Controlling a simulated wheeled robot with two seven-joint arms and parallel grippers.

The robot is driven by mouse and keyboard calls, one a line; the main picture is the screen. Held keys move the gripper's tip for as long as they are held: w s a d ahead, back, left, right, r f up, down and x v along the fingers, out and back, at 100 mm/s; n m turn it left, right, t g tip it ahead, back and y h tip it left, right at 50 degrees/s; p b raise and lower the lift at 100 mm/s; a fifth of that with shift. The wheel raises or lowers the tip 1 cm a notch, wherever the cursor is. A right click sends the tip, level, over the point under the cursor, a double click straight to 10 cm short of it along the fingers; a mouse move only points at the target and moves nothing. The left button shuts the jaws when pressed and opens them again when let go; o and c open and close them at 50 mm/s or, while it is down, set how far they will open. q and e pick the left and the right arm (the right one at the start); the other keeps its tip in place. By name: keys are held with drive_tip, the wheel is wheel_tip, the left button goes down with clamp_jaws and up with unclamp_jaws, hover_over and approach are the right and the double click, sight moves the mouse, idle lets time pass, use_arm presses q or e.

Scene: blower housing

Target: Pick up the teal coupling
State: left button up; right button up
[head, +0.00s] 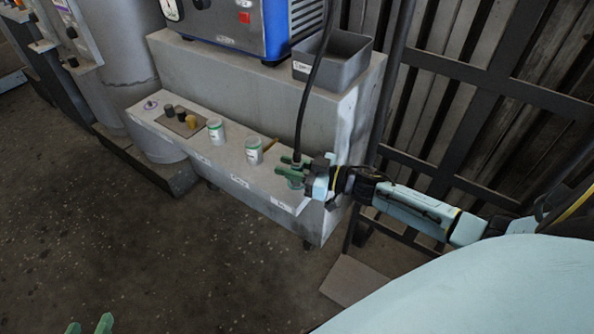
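My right gripper (286,166) reaches in from the right, over the right end of the grey ledge. Its green fingers lie around or just above a small grey-green cylindrical piece (295,184), which may be the teal coupling. The fingers cover much of it, so I cannot tell whether they grip it. A black hose (304,105) hangs down to the same spot, and its lower end is partly hidden by the fingers. My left gripper (89,328) shows only as two green fingertips, apart and empty, at the bottom left edge.
The grey ledge (240,183) carries two white cups with green bands (216,131) (254,151), a board with several small knobs (180,121) and a purple ring (150,105). Above stand a grey bin (333,70) and a blue machine (272,35). The floor in front is clear.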

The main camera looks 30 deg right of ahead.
sight(301, 161)
clamp_jaws()
drive_tip(key=shift+r, duration=0.1)
